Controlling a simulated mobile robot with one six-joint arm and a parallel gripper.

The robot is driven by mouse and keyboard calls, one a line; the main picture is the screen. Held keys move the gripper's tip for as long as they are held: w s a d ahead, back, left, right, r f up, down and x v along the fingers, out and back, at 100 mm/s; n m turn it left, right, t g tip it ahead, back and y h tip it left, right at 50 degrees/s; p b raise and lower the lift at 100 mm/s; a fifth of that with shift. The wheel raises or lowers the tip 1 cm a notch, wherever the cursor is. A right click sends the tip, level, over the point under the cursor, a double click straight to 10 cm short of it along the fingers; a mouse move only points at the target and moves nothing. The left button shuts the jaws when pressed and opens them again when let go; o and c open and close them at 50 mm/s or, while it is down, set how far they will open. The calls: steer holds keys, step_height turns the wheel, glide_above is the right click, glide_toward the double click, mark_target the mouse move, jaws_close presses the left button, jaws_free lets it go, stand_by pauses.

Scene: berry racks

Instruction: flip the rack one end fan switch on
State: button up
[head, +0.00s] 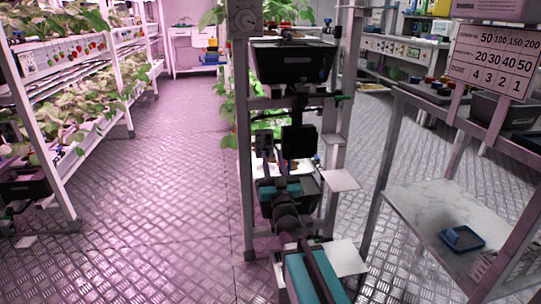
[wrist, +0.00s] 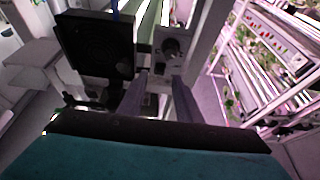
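In the wrist view a grey box (wrist: 172,48) with a round dark dial or socket stands on the rack frame. Which part of it is the fan switch, and whether that is on or off, I cannot tell. A square black unit (wrist: 95,45), possibly the fan, is left of it. My gripper (wrist: 158,98) points at the box with its two grey fingers apart and nothing seen between them. Contact with the box is unclear. In the head view the rack end (head: 246,180) stands at centre, with a black square unit (head: 300,141) on it. My arm partly hides this area.
A black bin (head: 290,63) and another dial box (head: 245,18) are higher on the rack end. Small white shelves (head: 341,180) jut out at its right. A bench (head: 425,205) with a blue tray (head: 462,238) stands at right. The left aisle floor (head: 175,150) is clear.

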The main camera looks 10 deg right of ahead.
mark_target(269, 145)
steer(key=shift+b+x, duration=0.9)
steer(key=shift+x, duration=1.35)
steer(key=shift+s, duration=0.1)
jaws_close()
